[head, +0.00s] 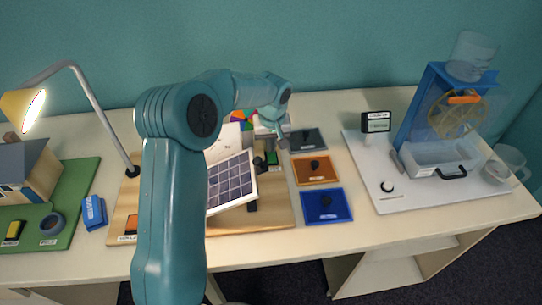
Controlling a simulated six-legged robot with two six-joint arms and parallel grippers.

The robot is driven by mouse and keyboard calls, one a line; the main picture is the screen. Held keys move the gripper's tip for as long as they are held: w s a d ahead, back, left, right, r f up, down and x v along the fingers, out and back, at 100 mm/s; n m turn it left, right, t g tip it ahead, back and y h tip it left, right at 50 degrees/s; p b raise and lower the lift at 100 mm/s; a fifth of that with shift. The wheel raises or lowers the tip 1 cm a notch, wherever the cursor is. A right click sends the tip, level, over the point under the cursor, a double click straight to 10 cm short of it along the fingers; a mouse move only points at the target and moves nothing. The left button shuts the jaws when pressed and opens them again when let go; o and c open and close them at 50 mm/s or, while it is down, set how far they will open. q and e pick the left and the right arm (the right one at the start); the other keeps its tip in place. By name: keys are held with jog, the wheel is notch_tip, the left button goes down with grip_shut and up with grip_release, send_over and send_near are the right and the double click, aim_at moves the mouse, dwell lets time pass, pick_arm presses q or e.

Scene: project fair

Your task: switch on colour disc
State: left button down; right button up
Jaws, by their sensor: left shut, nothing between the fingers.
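The colour disc (240,126) shows as a patch of bright coloured segments at the back of the wooden board, mostly hidden behind my left arm. A pale block (262,127) stands just right of it. My left gripper (283,141) points down beside this block, at its right side. It is shut and empty. I cannot tell whether it touches anything. A switch for the disc cannot be made out. My right gripper is not in view.
A tilted solar panel (232,184) stands on the wooden board (278,213) under a lamp (22,103). Grey (308,139), orange (316,169) and blue (327,205) trays lie to the right. A water wheel (459,112) stands on a white base (425,197).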

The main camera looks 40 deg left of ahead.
pick_arm(q)
jog(key=shift+f+b, duration=0.45)
jog(key=shift+f, duration=0.1)
jog(key=shift+r+p, duration=0.7)
jog(key=shift+r, duration=0.15)
jog(key=shift+r+p, duration=1.7)
jog(key=shift+r, duration=1)
